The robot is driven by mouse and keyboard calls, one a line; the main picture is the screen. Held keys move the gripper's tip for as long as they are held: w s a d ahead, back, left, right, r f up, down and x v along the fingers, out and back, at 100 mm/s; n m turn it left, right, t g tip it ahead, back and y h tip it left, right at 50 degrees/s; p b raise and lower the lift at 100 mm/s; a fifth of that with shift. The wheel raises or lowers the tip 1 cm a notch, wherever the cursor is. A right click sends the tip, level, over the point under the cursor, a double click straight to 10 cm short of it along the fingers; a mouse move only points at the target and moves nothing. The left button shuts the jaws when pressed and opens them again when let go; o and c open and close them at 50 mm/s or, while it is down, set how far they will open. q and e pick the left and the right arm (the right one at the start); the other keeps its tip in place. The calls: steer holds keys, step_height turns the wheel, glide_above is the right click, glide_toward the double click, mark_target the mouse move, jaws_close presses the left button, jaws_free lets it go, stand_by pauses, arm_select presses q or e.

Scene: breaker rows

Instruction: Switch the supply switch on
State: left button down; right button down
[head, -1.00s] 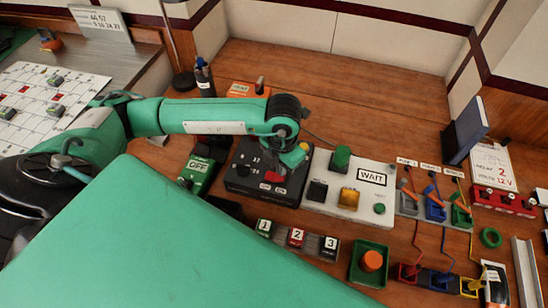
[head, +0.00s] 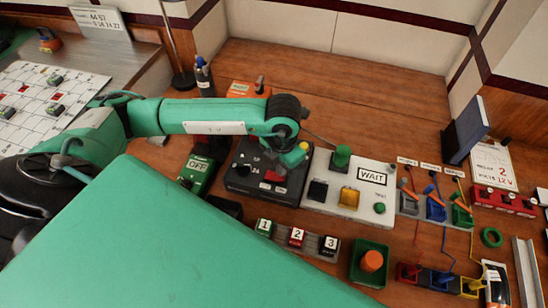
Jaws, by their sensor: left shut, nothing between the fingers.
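My left gripper (head: 284,167) points down over the right part of a black box (head: 240,182) with a dark knob and red parts. It is shut and holds nothing; I cannot tell whether it touches the box. The arm and gripper hide part of the box's top. A green unit (head: 197,172) left of the box has a display reading OFF. No label reading supply is legible, so I cannot tell for certain which control is the supply switch. My right gripper is out of view.
A white panel (head: 330,206) with a WAIT sign stands right of the black box. Numbered buttons (head: 296,237) and a green tray (head: 368,277) with an orange knob are nearer. Coloured lever switches (head: 436,208) stand at the right.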

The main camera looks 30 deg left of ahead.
arm_select(q)
steer(key=shift+f+b, duration=0.8)
steer(key=shift+f, duration=0.2)
steer(key=shift+r, duration=0.15)
steer(key=shift+r+p, duration=1.75)
steer(key=shift+r, duration=1.7)
